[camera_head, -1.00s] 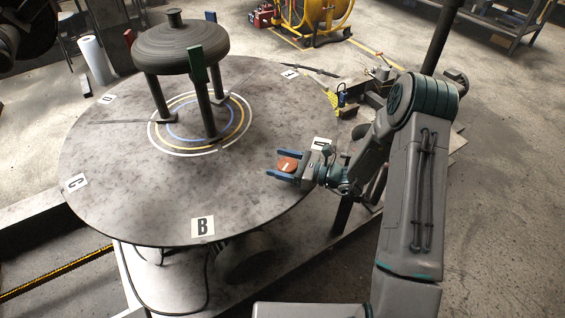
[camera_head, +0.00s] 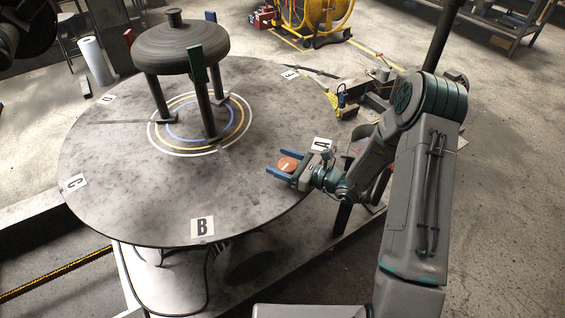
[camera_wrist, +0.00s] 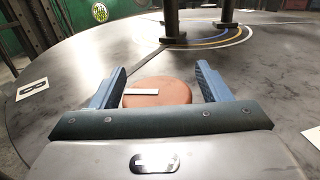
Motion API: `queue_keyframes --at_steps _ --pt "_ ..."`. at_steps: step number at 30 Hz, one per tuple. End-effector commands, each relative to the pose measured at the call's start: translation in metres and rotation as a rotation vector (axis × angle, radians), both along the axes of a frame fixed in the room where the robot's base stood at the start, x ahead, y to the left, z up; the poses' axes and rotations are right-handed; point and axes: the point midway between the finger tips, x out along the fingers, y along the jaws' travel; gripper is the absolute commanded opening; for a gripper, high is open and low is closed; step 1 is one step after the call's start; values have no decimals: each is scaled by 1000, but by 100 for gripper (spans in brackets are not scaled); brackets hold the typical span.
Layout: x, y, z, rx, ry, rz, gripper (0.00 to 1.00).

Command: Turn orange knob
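The orange knob (camera_head: 288,164) is a flat round disc with a white bar mark, near the right front edge of the round metal table (camera_head: 120,180). In the wrist view the knob (camera_wrist: 160,94) lies between the two blue fingers of my gripper (camera_wrist: 162,84). The bar mark sits on its left part and runs across the picture. My gripper (camera_head: 285,165) is open around the knob, with a finger on each side. A narrow gap shows at each finger; the knob's near edge is hidden behind the gripper's dark front bar.
A dark round dish (camera_head: 180,48) stands on posts at the table's middle, above coloured rings. Letter cards lie along the rim, with B (camera_head: 202,227) at the front and A (camera_head: 321,144) near my gripper. The tabletop left of the knob is clear.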

Motion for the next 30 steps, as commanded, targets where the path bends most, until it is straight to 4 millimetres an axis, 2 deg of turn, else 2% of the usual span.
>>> queue_keyframes --at_steps 9,13,17,24,30 --pt "-2 1 -1 0 2 5 76" --pt "-6 -9 -2 -1 3 2 76" --pt "-15 -30 -2 0 2 1 76" --pt "-39 -82 -2 -1 3 -2 76" --pt "-53 -112 -2 -1 2 0 76"
